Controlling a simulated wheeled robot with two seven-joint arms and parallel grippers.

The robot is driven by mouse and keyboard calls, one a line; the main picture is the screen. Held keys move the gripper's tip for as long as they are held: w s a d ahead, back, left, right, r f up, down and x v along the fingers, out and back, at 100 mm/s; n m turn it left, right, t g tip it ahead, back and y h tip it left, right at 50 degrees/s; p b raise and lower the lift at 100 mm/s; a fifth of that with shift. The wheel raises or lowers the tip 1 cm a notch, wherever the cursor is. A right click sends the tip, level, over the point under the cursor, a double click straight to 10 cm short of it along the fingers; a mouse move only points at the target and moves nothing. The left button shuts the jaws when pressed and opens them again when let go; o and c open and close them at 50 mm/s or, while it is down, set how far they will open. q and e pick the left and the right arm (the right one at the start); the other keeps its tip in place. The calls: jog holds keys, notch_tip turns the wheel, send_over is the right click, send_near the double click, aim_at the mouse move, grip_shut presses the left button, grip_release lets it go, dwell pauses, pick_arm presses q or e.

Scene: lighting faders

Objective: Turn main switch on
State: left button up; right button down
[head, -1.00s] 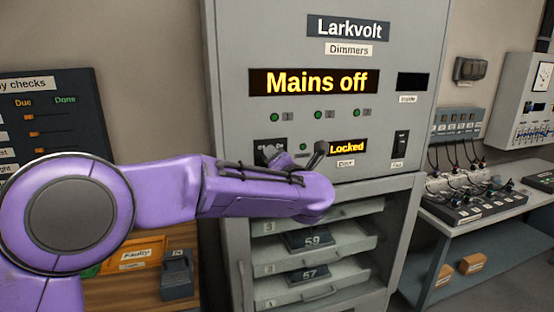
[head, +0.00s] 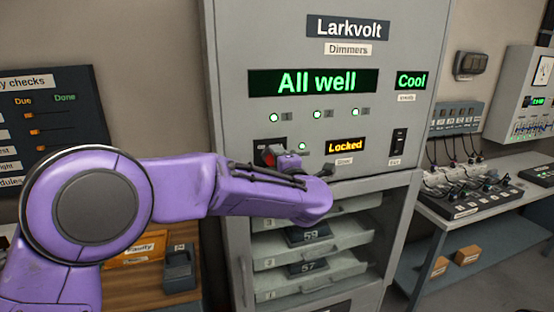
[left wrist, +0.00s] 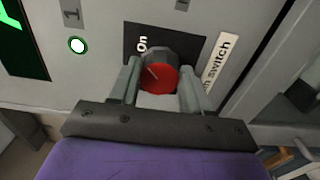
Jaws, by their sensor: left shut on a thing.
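The main switch (left wrist: 160,76) is a red and grey rotary knob on a dark plate marked "On" in the left wrist view. It also shows as a bit of red in the head view (head: 268,159), partly hidden by my gripper. My left gripper (left wrist: 158,88) has its two fingers on either side of the knob and is shut on it. In the head view my left gripper (head: 287,160) reaches the front of the Larkvolt cabinet (head: 235,60). The display (head: 314,82) reads "All well" in green. My right gripper is not in view.
A small display (head: 411,81) reads "Cool" and another (head: 346,145) reads "Locked". Numbered trays (head: 350,265) sit below the panel. A bench (head: 455,230) with plugs and cables stands at the right. A checks board (head: 60,130) hangs at the left.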

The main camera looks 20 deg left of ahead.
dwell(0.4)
pick_arm(q)
jog(key=o, duration=1.1)
jog(key=shift+c, duration=0.2)
jog(key=shift+d, duration=0.1)
jog(key=b+v, duration=0.4)
jog(key=v, duration=0.6)
jog(key=shift+s+d, duration=0.2)
